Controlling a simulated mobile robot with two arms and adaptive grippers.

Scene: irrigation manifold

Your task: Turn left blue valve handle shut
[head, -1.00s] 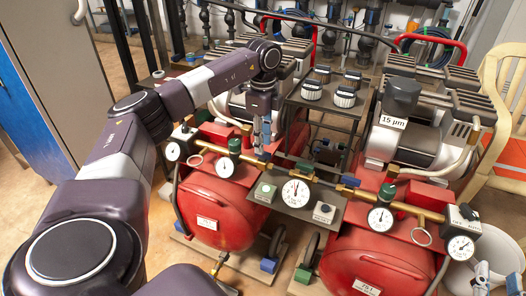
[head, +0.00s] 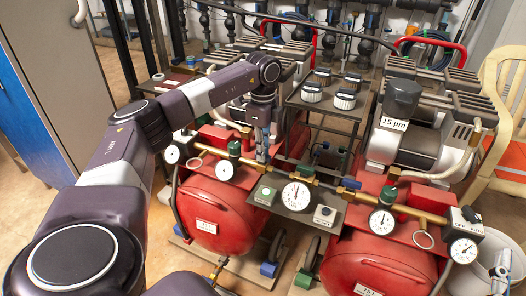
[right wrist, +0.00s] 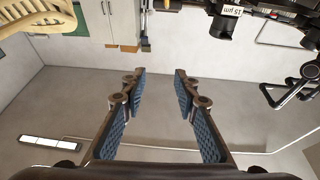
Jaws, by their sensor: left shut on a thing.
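In the head view my left gripper (head: 262,146) points down at the brass pipe between the two red tanks. Its fingers are shut on the left blue valve handle, which they largely hide, so its exact angle cannot be told. A second blue valve handle (head: 351,183) sits on the same pipe, to the right of the large centre gauge (head: 298,195). My right gripper (right wrist: 160,78) shows in the right wrist view, open and empty, away from the manifold.
Green knobs (head: 234,149) and small gauges (head: 224,170) crowd the pipe beside my left gripper. The left red tank (head: 215,212) lies below, and a filter housing marked 15 µm (head: 400,98) stands at the right.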

